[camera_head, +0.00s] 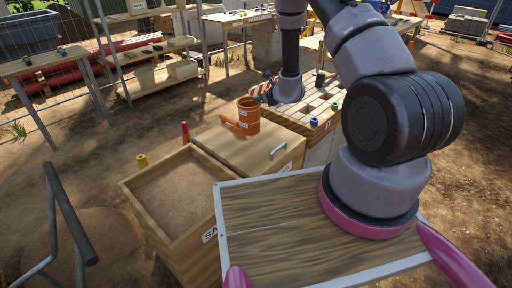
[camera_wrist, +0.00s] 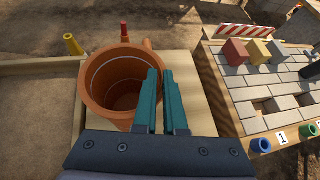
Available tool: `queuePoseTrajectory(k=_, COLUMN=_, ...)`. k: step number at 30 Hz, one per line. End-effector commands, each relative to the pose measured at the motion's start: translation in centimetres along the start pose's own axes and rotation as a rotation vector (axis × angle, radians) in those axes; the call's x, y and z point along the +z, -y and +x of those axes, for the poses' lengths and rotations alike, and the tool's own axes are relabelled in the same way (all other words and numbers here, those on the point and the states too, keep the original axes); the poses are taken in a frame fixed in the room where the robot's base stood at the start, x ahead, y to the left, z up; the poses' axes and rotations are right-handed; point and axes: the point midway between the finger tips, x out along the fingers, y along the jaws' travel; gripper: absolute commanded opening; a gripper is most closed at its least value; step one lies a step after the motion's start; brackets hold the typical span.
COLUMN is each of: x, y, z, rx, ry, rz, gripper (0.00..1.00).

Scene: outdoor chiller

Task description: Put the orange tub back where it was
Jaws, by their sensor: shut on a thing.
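The orange tub (camera_head: 248,113) is upright over the pale wooden lid (camera_head: 250,150) of a box in the middle of the head view. I cannot tell whether its base touches the lid. In the wrist view the tub (camera_wrist: 104,90) is open and looks empty, with a short orange spout at its far side. My gripper (camera_wrist: 160,75) has its two teal fingers close together at the tub's right rim, shut on its wall. In the head view my gripper (camera_head: 266,95) is small and partly hidden by my arm.
An open tray of sand (camera_head: 180,192) adjoins the lid's left. A yellow cone-like piece (camera_head: 142,160) and a red bottle-like one (camera_head: 185,132) stand behind it. A paver-topped table (camera_wrist: 270,95) on the right carries coloured blocks (camera_wrist: 257,51) and a striped barrier (camera_wrist: 245,32).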

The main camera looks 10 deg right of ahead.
Motion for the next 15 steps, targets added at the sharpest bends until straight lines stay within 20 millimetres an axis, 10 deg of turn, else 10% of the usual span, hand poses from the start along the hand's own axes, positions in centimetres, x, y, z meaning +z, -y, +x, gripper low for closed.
queuePoseTrajectory(k=15, x=-5.8, y=-0.8, z=4.2, rx=0.028, ry=0.005, rz=-0.005, gripper=0.0)
